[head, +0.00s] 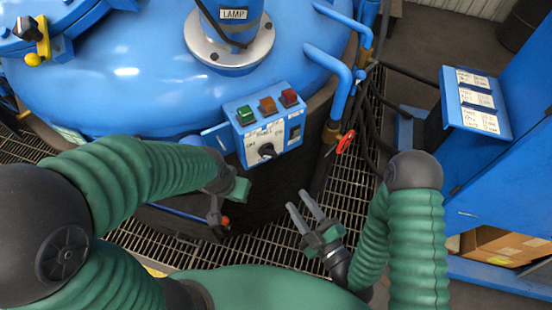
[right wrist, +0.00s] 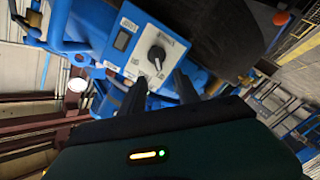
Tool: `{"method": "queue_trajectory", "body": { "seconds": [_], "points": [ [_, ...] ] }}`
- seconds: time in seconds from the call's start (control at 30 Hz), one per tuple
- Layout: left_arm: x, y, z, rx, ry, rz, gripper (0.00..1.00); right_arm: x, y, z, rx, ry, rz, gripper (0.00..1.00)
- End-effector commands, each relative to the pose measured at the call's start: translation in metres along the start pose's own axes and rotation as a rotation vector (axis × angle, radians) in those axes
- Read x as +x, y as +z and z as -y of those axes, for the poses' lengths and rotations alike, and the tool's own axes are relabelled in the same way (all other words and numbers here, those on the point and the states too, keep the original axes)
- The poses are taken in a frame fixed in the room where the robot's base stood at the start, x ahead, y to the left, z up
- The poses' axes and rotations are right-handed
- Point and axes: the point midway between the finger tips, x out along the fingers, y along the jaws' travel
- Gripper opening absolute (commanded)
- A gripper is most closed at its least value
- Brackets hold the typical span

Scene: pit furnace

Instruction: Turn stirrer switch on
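A blue control box (head: 264,122) with a pale front panel is mounted on the side of the blue furnace vessel. It carries a black rotary knob (head: 267,150), a dark rocker switch (head: 295,131), and green, orange and red buttons on top. Its labels are too small to tell which control is the stirrer's. The right wrist view also shows the knob (right wrist: 157,54) and the rocker (right wrist: 122,40). My right gripper (head: 297,199) is open and empty, below and right of the box, its fingers pointing toward it. My left gripper (head: 228,194) is left of and below the knob; its fingers are unclear.
The furnace lid (head: 135,75) with a lamp tube (head: 229,45) fills the back. Blue pipes (head: 335,75) and a red-handled valve (head: 346,141) stand right of the box. A blue cabinet (head: 510,165) is at the right. Open grating floor (head: 285,245) lies below.

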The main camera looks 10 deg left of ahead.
Motion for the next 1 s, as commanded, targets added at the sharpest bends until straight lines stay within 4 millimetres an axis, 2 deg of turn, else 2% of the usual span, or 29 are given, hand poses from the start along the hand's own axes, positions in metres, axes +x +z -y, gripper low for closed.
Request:
{"method": "queue_trajectory", "body": {
  "seconds": [0.13, 0.27, 0.57, 0.63, 0.8, 1.0],
  "points": [
    [0.009, 0.002, 0.0, 0.0, 0.0, 0.0, 0.0, 0.007, -0.002, 0.001, -0.008, 0.024, -0.019, 0.38],
    [0.03, 0.007, 0.0, 0.001, 0.0, 0.0, 0.0, 0.031, -0.001, 0.003, -0.011, 0.027, -0.021, 0.38],
    [0.099, 0.023, 0.0, 0.0, 0.0, 0.0, 0.0, 0.085, 0.002, 0.004, -0.011, 0.028, -0.019, 0.38],
    [0.085, 0.021, 0.0, 0.0, 0.0, 0.002, 0.0, 0.103, -0.007, -0.005, -0.007, 0.025, -0.015, 0.38],
    [0.082, 0.019, 0.0, 0.0, 0.0, -0.001, 0.0, 0.142, -0.007, -0.005, -0.005, 0.023, -0.013, 0.38],
    [0.083, 0.019, 0.0, 0.0, 0.0, 0.0, 0.0, 0.166, -0.006, -0.006, -0.006, 0.023, -0.011, 0.38]
  ]
}}
